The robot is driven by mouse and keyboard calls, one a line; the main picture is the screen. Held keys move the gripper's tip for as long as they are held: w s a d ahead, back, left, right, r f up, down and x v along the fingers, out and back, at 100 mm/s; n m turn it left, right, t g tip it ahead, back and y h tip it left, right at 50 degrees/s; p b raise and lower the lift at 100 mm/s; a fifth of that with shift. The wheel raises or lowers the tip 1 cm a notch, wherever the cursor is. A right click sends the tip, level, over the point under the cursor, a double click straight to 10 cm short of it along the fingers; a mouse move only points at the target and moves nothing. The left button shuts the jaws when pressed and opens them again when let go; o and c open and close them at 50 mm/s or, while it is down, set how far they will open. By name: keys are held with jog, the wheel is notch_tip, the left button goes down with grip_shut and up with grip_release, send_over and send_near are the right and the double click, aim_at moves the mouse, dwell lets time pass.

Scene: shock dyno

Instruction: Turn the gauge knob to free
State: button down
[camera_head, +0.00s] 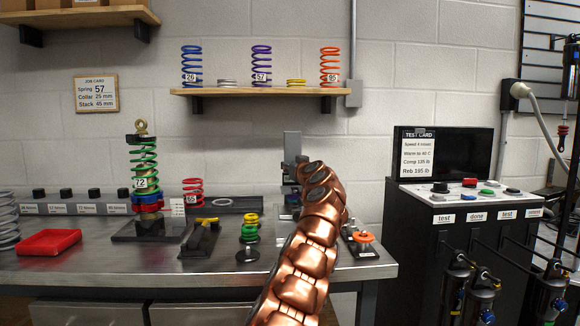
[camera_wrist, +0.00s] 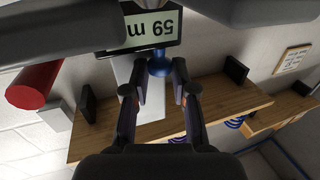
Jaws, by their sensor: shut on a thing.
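In the wrist view the gauge display (camera_wrist: 140,28) reads "59 m", upside down, with the rest of the reading cut off or hidden. Which setting the knob points to cannot be told. In the head view a grey upright stand (camera_head: 292,145) shows behind my copper arm, which hides my gripper, the display and the knob.
An orange-topped part (camera_head: 362,238) is at right. A wooden shelf (camera_head: 262,92) with springs hangs above.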

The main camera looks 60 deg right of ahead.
jog(key=shift+s+d+n+t+y+p, duration=0.1)
jog(key=shift+s+n+t+y+p, duration=0.05)
jog(key=shift+n+t+y+p, duration=0.55)
dwell(0.5)
jog(key=c, duration=1)
grip_release()
jog(key=shift+a+m+g+h+b, duration=0.2)
jog(key=shift+m+g+h+b, duration=0.5)
jog(key=shift+b, duration=0.2)
jog(key=shift+w+m+g+h+b, duration=0.2)
jog(key=shift+m+g+h+b, duration=0.15)
jog(key=shift+m+g+h, duration=0.4)
jog(key=shift+r, duration=0.1)
jog(key=shift+h, duration=0.35)
jog(key=shift+m+g, duration=0.25)
